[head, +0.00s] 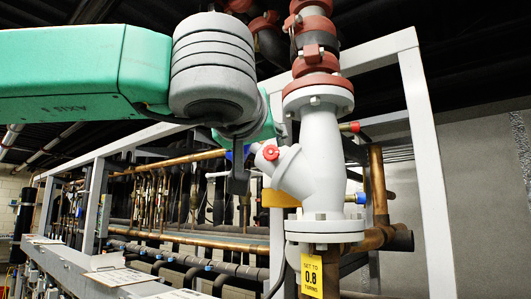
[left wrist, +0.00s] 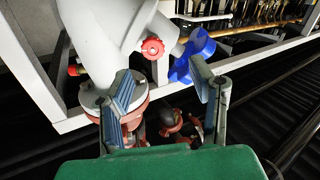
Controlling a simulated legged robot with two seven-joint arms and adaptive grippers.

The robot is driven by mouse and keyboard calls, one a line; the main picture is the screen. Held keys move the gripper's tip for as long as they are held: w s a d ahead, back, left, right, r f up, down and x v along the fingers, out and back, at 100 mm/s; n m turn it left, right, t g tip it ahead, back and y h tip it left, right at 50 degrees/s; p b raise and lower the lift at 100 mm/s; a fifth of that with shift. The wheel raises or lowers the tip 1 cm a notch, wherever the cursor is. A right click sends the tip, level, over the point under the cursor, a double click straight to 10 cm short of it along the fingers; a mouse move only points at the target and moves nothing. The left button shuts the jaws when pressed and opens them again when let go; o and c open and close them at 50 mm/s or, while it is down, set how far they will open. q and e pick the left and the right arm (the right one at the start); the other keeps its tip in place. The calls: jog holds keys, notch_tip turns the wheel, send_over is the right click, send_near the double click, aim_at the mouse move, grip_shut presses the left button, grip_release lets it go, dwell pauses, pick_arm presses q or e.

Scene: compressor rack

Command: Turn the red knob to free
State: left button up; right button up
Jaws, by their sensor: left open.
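The red knob (head: 271,152) is a small, scalloped wheel on the angled branch of a light grey valve body (head: 322,150). In the left wrist view the red knob (left wrist: 153,48) lies beyond the fingertips, between their lines and nearer the left finger. My left gripper (head: 239,172) is just left of the knob in the head view, apart from it. In the left wrist view my left gripper (left wrist: 161,82) is open, with nothing between its fingers. The valve body (left wrist: 105,35) also shows there, behind the left finger. My right gripper is not in view.
A blue part (left wrist: 193,57) sits right of the knob, near the right finger. Red couplings (head: 316,60) join the pipe above the valve. A yellow tag (head: 311,277) hangs below it. A white frame post (head: 427,170) stands to the right; copper pipes (head: 190,238) run behind.

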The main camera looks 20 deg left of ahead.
aim_at(272, 153)
pick_arm(q)
jog(key=w, duration=0.7)
jog(key=shift+d+r+p, duration=0.15)
jog(key=shift+d+p, duration=0.25)
jog(key=shift+w+a, duration=0.25)
jog(key=shift+a, duration=0.55)
jog(key=shift+c, duration=1.2)
jog(key=c, duration=0.6)
jog(key=shift+d, duration=0.45)
grip_shut()
